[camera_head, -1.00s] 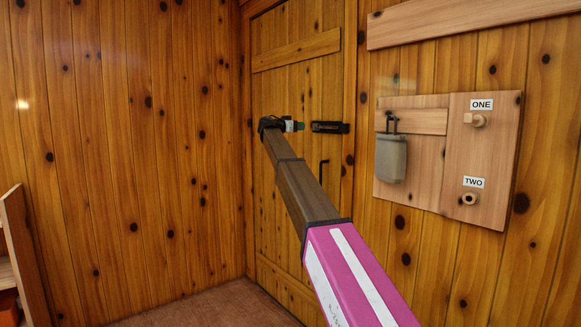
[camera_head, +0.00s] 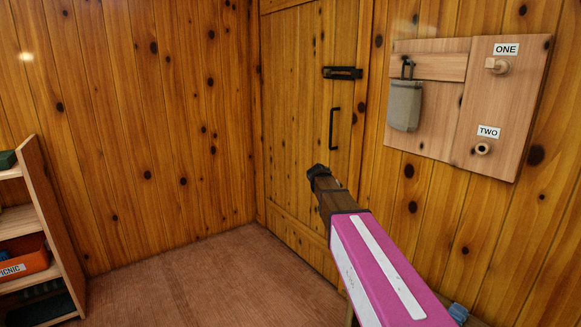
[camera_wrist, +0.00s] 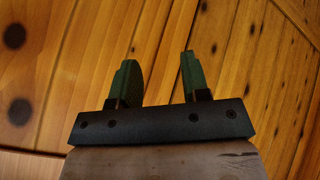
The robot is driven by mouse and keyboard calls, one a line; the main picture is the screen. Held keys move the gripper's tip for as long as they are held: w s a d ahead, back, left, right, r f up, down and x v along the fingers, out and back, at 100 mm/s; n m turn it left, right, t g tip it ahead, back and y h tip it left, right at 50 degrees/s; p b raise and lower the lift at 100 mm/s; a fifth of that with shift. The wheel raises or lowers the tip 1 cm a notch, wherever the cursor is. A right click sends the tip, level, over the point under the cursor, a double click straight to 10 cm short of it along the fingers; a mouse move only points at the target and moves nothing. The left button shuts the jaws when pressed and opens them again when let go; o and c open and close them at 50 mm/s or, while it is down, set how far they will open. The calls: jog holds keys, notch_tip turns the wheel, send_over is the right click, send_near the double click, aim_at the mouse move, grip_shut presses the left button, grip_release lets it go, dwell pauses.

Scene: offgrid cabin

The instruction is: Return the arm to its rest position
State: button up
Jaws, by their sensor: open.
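My arm reaches from the lower right of the head view toward the wooden door, with its pink and white section nearest and a shortened brown section beyond. In the wrist view my gripper (camera_wrist: 160,80) shows two green fingers standing apart with nothing between them. In the head view the fingers are hidden behind the arm's dark end.
The plank door (camera_head: 295,130) has a black latch (camera_head: 342,73) and a black handle (camera_head: 333,129). A board (camera_head: 470,105) with a grey pouch (camera_head: 404,104) and pegs labelled ONE and TWO hangs at right. A shelf (camera_head: 50,215) with an orange bin (camera_head: 25,262) stands left. The floor (camera_head: 200,285) between is clear.

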jog(key=s+f+n+g+y, duration=0.1)
jog(key=s+f+y, duration=0.1)
jog(key=s+f, duration=0.4)
jog(key=s+f+n+g+y, duration=0.1)
jog(key=s+f, duration=0.5)
jog(key=s, duration=0.8)
jog(key=s+f+n+g+y, duration=0.1)
jog(key=s+f+g+y, duration=0.1)
jog(key=s+f, duration=0.5)
jog(key=s+y, duration=0.1)
jog(key=s, duration=0.2)
jog(key=shift+s+a+g+y, duration=0.2)
jog(key=shift+s+g+y, duration=0.1)
jog(key=shift+s, duration=0.05)
